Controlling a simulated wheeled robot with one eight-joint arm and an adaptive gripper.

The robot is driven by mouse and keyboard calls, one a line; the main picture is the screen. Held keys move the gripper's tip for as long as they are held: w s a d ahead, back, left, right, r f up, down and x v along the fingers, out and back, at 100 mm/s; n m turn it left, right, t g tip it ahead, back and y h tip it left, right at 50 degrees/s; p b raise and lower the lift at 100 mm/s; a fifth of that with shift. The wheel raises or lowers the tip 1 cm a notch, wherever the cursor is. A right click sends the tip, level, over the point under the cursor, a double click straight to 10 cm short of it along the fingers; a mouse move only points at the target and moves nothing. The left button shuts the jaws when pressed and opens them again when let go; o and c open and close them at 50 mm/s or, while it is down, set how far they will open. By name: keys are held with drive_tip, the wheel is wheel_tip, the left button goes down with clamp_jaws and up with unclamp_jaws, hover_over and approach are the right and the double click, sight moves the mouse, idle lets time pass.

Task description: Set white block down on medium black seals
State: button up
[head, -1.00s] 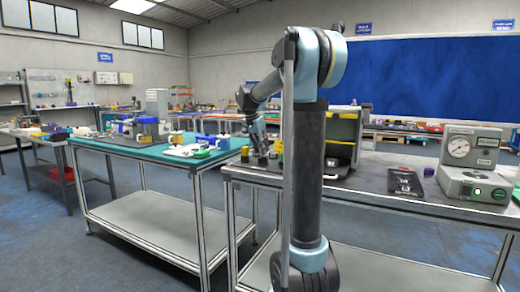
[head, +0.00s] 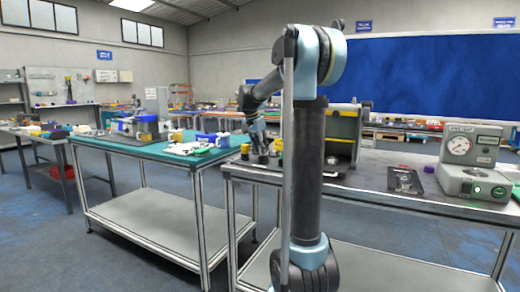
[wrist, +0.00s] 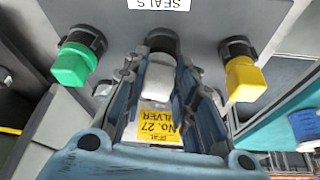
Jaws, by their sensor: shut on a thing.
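My gripper (wrist: 165,100) is shut on a white block (wrist: 158,78), seen between its blue-grey fingers in the wrist view. A yellow tag reading "SEAL NO. 27 SILVER" (wrist: 160,126) shows just below the block. A black round-ended piece (wrist: 161,40) lies right beyond the block, between a green-capped piece (wrist: 73,64) and a yellow-capped piece (wrist: 244,79). I cannot tell whether the block touches the black piece. In the head view my gripper (head: 262,145) is low at the left end of the right-hand bench, and the block is too small to make out.
A white "SEALS" label (wrist: 159,4) is on the grey surface. In the head view, a gauge unit (head: 474,165) and a dark plate (head: 398,182) are on the grey bench (head: 350,187). A green-topped bench (head: 122,146) with several items stands left.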

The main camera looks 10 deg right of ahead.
drive_tip(key=shift+f, duration=0.35)
drive_tip(key=o, duration=1.5)
drive_tip(key=shift+r, duration=3.8)
